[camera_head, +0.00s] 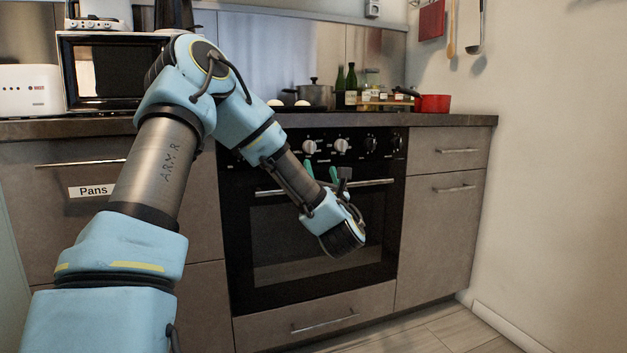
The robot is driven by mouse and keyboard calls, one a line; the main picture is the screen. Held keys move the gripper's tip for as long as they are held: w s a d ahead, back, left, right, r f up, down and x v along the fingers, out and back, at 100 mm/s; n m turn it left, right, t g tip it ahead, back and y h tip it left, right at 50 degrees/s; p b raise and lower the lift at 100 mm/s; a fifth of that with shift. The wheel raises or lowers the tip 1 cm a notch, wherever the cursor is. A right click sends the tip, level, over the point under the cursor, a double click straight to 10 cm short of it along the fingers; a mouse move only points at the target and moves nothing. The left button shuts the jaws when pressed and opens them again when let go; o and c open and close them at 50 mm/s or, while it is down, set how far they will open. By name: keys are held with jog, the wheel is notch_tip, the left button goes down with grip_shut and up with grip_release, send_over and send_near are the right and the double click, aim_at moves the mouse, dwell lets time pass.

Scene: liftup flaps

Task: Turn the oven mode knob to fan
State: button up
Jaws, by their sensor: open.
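The oven (312,240) is black and built in under the counter, with a row of knobs along its top panel. A light knob (309,147) and a second light knob (341,146) show just above my gripper. A dark knob (370,145) and another dark knob (396,144) are farther right. The labels are too small to read, so I cannot tell which is the mode knob. My gripper (321,171) has green fingertips, spread apart and empty, just below the two light knobs. My arm hides the left part of the panel.
The oven handle (375,183) runs across the door close to my gripper. Above are the countertop (450,120), a pot (315,93) and a red pan (433,103). Drawers (458,150) flank the oven. A microwave (105,80) stands left. Floor is free at lower right.

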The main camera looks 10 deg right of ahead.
aim_at(311, 150)
jog(key=w+r, duration=0.1)
jog(key=w, duration=0.2)
jog(key=w+r+n+b, duration=0.1)
jog(key=w, duration=0.2)
jog(key=w+r+n+y, duration=0.1)
jog(key=w, duration=0.2)
jog(key=shift+w+a+r, duration=0.15)
jog(key=shift+w+r, duration=0.05)
jog(key=shift+r, duration=0.1)
grip_shut()
dwell(0.5)
